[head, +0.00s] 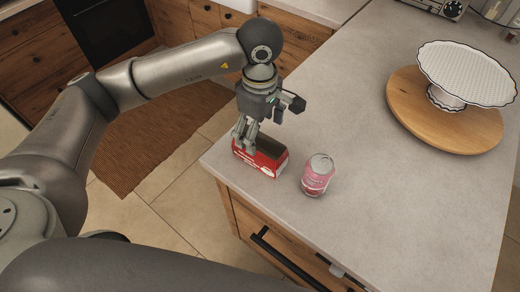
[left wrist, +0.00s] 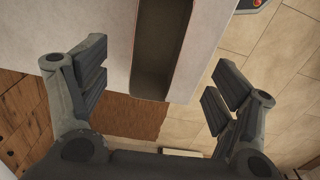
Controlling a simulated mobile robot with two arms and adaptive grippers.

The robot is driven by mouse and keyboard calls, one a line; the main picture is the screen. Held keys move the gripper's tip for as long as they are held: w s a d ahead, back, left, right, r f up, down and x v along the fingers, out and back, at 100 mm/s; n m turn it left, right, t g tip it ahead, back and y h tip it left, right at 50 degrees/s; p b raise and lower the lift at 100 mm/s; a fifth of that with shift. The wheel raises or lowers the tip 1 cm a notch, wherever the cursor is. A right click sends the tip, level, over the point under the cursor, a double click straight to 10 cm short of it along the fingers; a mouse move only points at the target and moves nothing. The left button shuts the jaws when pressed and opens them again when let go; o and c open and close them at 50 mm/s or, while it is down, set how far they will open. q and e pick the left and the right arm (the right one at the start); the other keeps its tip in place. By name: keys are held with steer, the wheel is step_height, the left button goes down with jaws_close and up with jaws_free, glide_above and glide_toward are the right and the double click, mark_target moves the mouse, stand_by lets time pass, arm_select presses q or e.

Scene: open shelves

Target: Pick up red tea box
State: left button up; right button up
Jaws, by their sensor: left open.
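The red tea box (head: 268,163) sits near the corner of the grey countertop, with a dark brown top and white markings on its red side. My left gripper (head: 246,142) points down at the box's left end, with its fingers overlapping the box in the head view. In the left wrist view my left gripper (left wrist: 158,92) is open with its fingers spread wide. The box's dark top (left wrist: 160,50) shows between and beyond the fingers there. I cannot tell whether the fingers touch the box. My right gripper is not in view.
A pink can (head: 318,176) stands close to the right of the box. A white cake stand (head: 468,75) rests on a round wooden board (head: 408,105) at the upper right. The countertop (head: 345,100) between is clear. A drawer with a black handle (head: 290,262) lies below the front edge.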

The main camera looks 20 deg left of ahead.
mark_target(260, 143)
arm_select(q)
step_height(260, 143, down, 6)
steer(key=p, duration=0.2)
steer(key=shift+w+a+r+p, duration=0.15)
steer(key=shift+r+p, duration=0.1)
steer(key=shift+p, duration=0.15)
steer(key=shift+f, duration=0.2)
steer(key=c, duration=1)
